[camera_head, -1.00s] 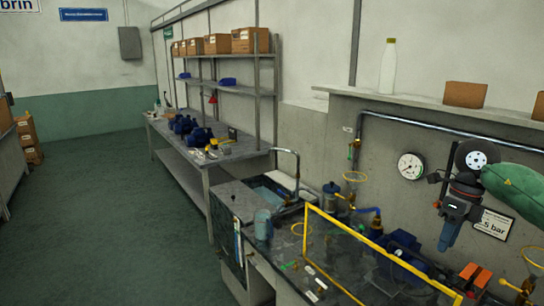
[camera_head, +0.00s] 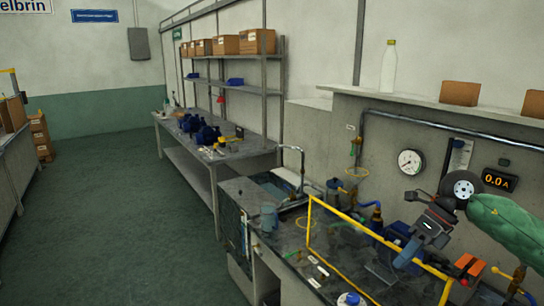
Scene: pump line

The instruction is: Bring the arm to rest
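My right arm, in a green sleeve (camera_head: 505,222), comes in from the right edge in the head view. My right gripper (camera_head: 406,254) points down and to the left, in front of the wall and over the right part of the dark bench (camera_head: 285,238). Its fingers overlap from this angle, so whether they are apart or closed does not show. No held object can be made out. My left gripper is not in view.
A yellow frame (camera_head: 345,217) stands on the bench close to the gripper, with blue pump parts (camera_head: 397,233) behind it. A gauge (camera_head: 409,161) and a display reading 0.0 A (camera_head: 497,181) are on the wall. Open floor (camera_head: 120,220) lies left.

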